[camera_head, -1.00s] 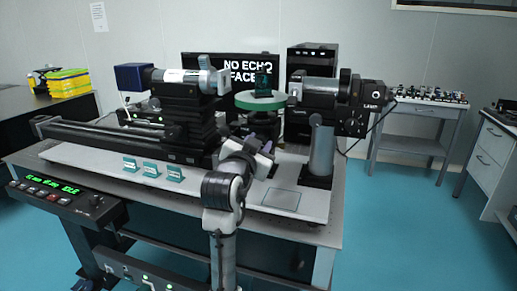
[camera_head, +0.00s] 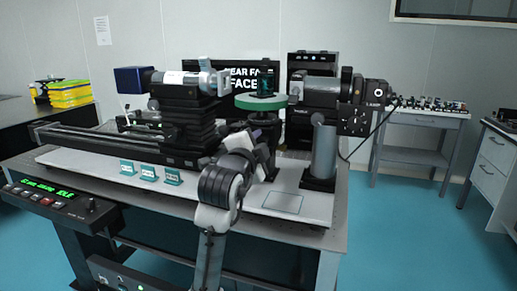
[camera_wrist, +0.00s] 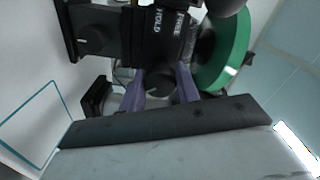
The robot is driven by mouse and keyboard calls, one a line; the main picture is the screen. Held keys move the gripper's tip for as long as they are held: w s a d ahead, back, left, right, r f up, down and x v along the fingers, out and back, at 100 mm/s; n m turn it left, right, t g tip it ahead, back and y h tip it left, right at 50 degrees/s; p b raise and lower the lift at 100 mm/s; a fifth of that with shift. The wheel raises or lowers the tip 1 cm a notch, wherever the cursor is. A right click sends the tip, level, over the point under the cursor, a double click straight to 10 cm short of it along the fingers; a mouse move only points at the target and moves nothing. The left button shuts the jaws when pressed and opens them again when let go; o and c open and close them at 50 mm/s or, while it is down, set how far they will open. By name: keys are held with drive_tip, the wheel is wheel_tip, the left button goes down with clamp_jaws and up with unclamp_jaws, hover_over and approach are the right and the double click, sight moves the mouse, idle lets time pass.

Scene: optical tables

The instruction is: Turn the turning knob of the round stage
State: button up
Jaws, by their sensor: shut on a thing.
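The round stage is a green disc (camera_head: 262,105) on a dark post, with a small dark glass block (camera_head: 265,82) standing on it. Its green rim also shows in the wrist view (camera_wrist: 228,58), at the upper right. In the wrist view, my gripper (camera_wrist: 160,87) has its two purple fingers on either side of a dark turning knob (camera_wrist: 157,93), below a black block (camera_wrist: 160,40) marked HOLD and FREE. The fingers are shut on the knob. In the head view, my arm hides the knob and most of the gripper.
A barrel instrument on a black mount (camera_head: 185,82) stands left of the stage, and a lamp unit (camera_head: 318,90) on a grey post stands right. Three small teal signs (camera_head: 147,172) stand on the white base plate. A screen (camera_head: 248,75) reading partly "FACE" is behind.

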drive_tip(key=shift+m, duration=0.4)
drive_tip(key=o, duration=1)
drive_tip(key=b+v, duration=0.2)
drive_tip(key=v, duration=1.1)
drive_tip(key=shift+s+a, duration=0.15)
drive_tip(key=shift+s, duration=0.2)
drive_tip(key=shift+a+r, duration=0.1)
drive_tip(key=shift+r, duration=0.05)
